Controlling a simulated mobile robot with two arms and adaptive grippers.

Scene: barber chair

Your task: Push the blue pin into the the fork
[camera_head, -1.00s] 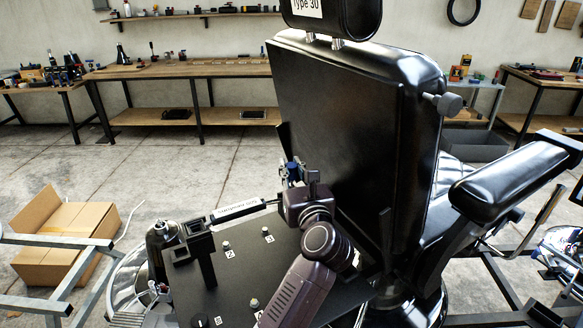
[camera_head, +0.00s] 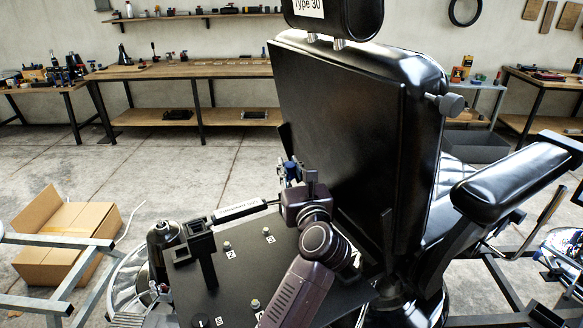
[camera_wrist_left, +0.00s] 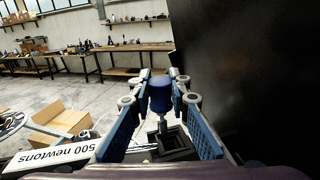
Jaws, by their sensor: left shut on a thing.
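My left gripper (camera_wrist_left: 161,92) is shut on the blue pin (camera_wrist_left: 160,98), which stands roughly upright between the fingers. The pin has a blue head and a thin metal shaft pointing down. Below it in the left wrist view is a black squared, open part (camera_wrist_left: 176,143), which looks like the fork. The shaft's tip is close to it, but I cannot tell whether it is inside. In the head view my left gripper (camera_head: 292,172) is beside the chair's black backrest (camera_head: 335,120), and the fork is hidden there. My right gripper is not in view.
A black bar labelled "500 newtons" (camera_wrist_left: 62,156) lies left of the pin. A dark plate (camera_head: 240,265) with small numbered fittings is below my arm. The backrest (camera_wrist_left: 240,75) stands close on the right. A cardboard box (camera_head: 68,245) is on the floor at left.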

